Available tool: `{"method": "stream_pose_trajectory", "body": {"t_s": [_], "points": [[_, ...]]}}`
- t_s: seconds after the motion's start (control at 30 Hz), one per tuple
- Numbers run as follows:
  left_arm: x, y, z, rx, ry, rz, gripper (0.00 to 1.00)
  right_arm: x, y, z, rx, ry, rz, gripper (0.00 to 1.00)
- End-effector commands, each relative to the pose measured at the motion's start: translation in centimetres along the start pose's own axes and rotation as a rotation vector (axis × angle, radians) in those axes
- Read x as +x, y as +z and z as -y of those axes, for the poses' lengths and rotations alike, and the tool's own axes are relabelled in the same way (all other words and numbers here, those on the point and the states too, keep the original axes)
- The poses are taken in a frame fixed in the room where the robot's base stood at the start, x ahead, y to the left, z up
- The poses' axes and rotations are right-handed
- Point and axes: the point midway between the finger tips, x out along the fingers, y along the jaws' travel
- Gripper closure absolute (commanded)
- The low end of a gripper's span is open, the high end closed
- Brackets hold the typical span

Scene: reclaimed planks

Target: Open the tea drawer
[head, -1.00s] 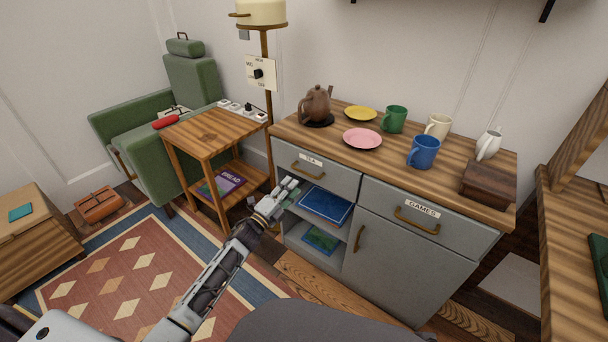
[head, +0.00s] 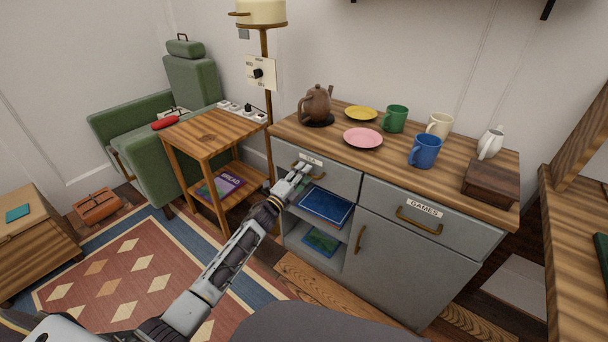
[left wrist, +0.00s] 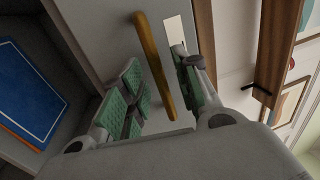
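The tea drawer (head: 337,182) is the grey upper left drawer of the cabinet, with a label (head: 312,160) on its front. It looks shut. Its brass handle is mostly hidden behind my gripper in the head view and shows in the left wrist view as a long bar (left wrist: 155,65). My left gripper (head: 302,174) is at the drawer front by the handle. In the left wrist view its green-padded fingers (left wrist: 160,93) are apart, with the handle between them in the picture. I cannot tell whether they touch it. My right gripper is not in view.
The games drawer (head: 455,226) is to the right, above a cabinet door. An open shelf with a blue book (head: 326,206) lies below the tea drawer. A teapot (head: 316,103), plates and several cups stand on top. A wooden side table (head: 212,132) stands left.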

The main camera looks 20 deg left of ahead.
Motion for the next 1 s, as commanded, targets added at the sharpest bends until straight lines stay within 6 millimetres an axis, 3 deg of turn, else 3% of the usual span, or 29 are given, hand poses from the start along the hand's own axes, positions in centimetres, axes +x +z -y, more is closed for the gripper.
{"method": "stream_pose_trajectory", "body": {"t_s": [0.47,0.73,1.0], "points": [[0.63,-0.03,0.04,0.000,0.000,0.000,0.68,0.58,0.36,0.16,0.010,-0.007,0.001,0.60],[0.62,-0.03,0.04,0.000,0.000,0.000,1.00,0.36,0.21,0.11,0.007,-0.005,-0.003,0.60],[0.61,-0.03,0.02,0.000,0.000,0.000,1.00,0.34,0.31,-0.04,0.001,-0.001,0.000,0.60]]}}
